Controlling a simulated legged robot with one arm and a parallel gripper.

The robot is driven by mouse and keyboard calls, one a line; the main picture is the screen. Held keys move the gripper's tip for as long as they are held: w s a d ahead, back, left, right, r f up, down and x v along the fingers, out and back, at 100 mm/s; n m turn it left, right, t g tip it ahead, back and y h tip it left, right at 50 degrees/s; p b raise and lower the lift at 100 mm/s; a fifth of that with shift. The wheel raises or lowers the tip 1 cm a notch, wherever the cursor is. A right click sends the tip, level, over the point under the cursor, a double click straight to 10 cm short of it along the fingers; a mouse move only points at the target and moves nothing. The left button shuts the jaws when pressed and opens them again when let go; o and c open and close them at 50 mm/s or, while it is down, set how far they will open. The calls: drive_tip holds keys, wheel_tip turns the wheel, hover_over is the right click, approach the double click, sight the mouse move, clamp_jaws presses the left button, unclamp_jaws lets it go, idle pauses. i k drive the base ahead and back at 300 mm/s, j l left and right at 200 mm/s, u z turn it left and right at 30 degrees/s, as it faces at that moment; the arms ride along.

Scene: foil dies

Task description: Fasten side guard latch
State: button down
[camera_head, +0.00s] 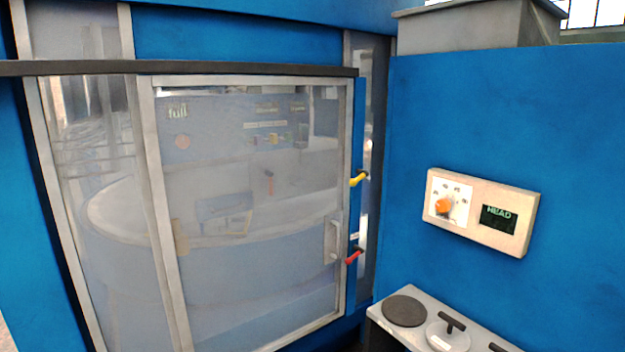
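The guard door (347,130) is a grey-framed clear panel on the blue machine, and it looks closed against the right post. A pale pull handle (334,241) is on its right side. A yellow lever (358,180) and, lower, a red lever (354,257) stick out at the door's right edge. Both slant down to the left. I cannot tell which one is the side guard latch, or whether either is engaged. My gripper is not in view.
A beige control box (468,246) with an orange knob (444,205) and a dark "HEAD" display (499,220) is on the blue wall at right. Below it, a grey bench (385,318) carries a dark disc (404,311) and a T-handled light disc (449,336).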

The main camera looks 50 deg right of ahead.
sight(362, 173)
drive_tip(key=z, duration=2.05)
